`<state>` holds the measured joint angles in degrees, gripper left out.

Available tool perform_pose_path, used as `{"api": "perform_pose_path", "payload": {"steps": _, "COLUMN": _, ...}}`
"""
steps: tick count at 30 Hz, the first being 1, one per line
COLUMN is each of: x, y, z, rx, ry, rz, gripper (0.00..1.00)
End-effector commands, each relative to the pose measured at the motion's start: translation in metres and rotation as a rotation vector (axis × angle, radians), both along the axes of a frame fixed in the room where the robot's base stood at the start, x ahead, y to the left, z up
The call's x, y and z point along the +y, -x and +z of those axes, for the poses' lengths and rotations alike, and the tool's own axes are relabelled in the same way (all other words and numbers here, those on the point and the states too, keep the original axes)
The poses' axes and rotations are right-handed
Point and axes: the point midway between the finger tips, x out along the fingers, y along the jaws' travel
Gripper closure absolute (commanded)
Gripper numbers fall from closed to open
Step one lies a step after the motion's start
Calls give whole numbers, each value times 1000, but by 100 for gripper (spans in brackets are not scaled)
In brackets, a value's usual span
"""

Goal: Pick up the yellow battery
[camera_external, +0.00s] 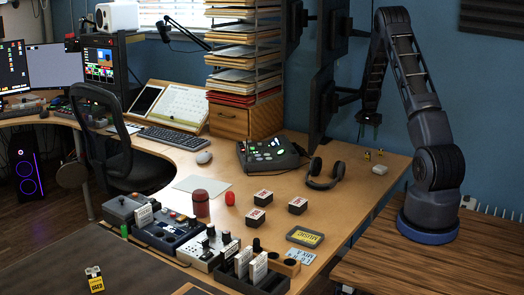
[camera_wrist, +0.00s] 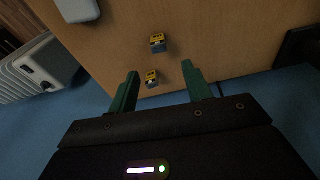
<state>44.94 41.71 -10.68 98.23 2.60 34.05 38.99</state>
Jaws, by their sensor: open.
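Two small yellow-and-dark blocks, battery-like, lie on the desk near its back edge by the blue wall. In the wrist view one block (camera_wrist: 158,43) is farther out on the wood, and the other block (camera_wrist: 151,78) is close to the desk edge, between the fingertips in the picture. In the external view they are tiny yellow spots, one on the left (camera_external: 367,156) and one on the right (camera_external: 379,153). I cannot tell which is the battery. My gripper (camera_wrist: 160,70) has green fingers, spread apart with nothing held. In the external view my gripper (camera_external: 369,122) hangs above the blocks, pointing down.
A small white object (camera_external: 380,169) lies near the blocks. Black headphones (camera_external: 325,173) and a control console (camera_external: 268,152) stand to the left. A dark monitor (camera_external: 322,100) rises close beside my gripper. A white radiator (camera_wrist: 42,68) stands beyond the desk edge.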

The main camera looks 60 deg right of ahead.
Motion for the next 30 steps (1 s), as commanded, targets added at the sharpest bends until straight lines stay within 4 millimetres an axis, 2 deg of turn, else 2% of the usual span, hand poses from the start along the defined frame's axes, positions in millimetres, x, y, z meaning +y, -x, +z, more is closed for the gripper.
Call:
{"api": "perform_pose_path", "payload": {"steps": 6, "x": -4, "y": 1, "z": -31, "rx": 1, "ry": -1, "rz": 0, "gripper": 51}}
{"api": "perform_pose_path", "payload": {"steps": 16, "x": -7, "y": 1, "z": -55, "rx": 1, "ry": -1, "rz": -1, "gripper": 51}}
{"api": "perform_pose_path", "payload": {"steps": 24, "x": -8, "y": 2, "z": -91, "rx": 2, "ry": -2, "rz": 0, "gripper": 51}}
{"api": "perform_pose_path", "payload": {"steps": 30, "x": -9, "y": 2, "z": -97, "rx": 1, "ry": 0, "rz": -1, "gripper": 51}}
